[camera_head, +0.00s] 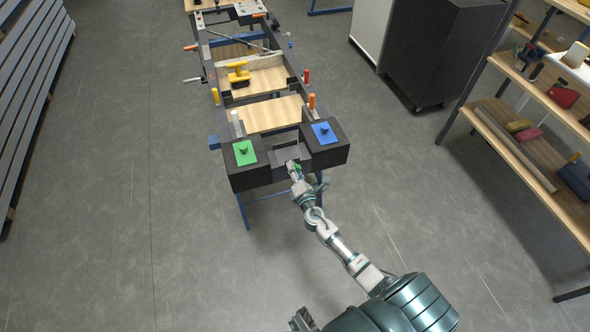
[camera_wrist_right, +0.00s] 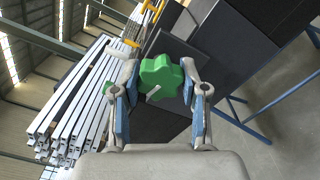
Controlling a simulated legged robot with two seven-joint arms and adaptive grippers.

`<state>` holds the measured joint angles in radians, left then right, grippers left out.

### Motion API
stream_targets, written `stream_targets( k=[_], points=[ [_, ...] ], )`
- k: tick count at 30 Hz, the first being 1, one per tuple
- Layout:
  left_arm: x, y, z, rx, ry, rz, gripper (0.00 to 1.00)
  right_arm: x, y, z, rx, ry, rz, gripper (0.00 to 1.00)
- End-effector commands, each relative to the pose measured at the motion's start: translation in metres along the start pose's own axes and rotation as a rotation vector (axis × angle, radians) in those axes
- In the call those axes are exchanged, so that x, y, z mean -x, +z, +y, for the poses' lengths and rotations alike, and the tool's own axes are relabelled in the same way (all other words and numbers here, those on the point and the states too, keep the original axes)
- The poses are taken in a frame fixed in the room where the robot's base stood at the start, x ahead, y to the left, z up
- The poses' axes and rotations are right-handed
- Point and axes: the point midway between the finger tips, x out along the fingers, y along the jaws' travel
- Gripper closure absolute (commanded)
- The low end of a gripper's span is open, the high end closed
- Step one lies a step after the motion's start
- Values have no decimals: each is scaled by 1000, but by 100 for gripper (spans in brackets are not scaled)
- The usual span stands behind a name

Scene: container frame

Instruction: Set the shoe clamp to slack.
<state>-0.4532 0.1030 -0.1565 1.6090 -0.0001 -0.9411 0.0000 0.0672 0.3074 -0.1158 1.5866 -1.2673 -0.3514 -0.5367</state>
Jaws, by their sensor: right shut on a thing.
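The shoe clamp's green star knob (camera_wrist_right: 161,76) is between the two blue-padded fingers of my right gripper (camera_wrist_right: 160,100) in the right wrist view. My right gripper is shut on it; the pads touch its sides. In the head view my right gripper (camera_head: 294,170) reaches to the near end of the long frame, between two black blocks, and mostly hides the knob. A white pointer shows on the knob's lower side in the wrist view. No scale can be read. A grey jagged part at the bottom edge of the head view looks like my left gripper (camera_head: 302,320); its jaws are unclear.
The left block (camera_head: 250,178) carries a green plate (camera_head: 244,153), the right block (camera_head: 330,158) a blue plate (camera_head: 324,132). A yellow tool (camera_head: 238,74) lies farther up the frame. A shelf (camera_head: 525,75) stands at right. The floor around the frame is free.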

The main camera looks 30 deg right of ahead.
Motion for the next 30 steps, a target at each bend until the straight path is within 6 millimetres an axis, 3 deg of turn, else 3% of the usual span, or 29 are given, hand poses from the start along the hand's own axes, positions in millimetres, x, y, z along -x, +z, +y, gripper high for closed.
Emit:
stream_targets(
  k=[11,27,28,30],
  points=[
    [-8,4,0,-2,0,-2,60,1,-3,-3,155,-4,6,91],
    [-9,1,1,-2,1,1,60,2,-4,-5,175,-6,9,91],
    [-9,2,1,-2,1,1,60,2,-4,-5,175,-6,9,49],
    [-9,3,1,-2,1,-2,60,2,-4,-5,175,-5,8,32]
  ],
)
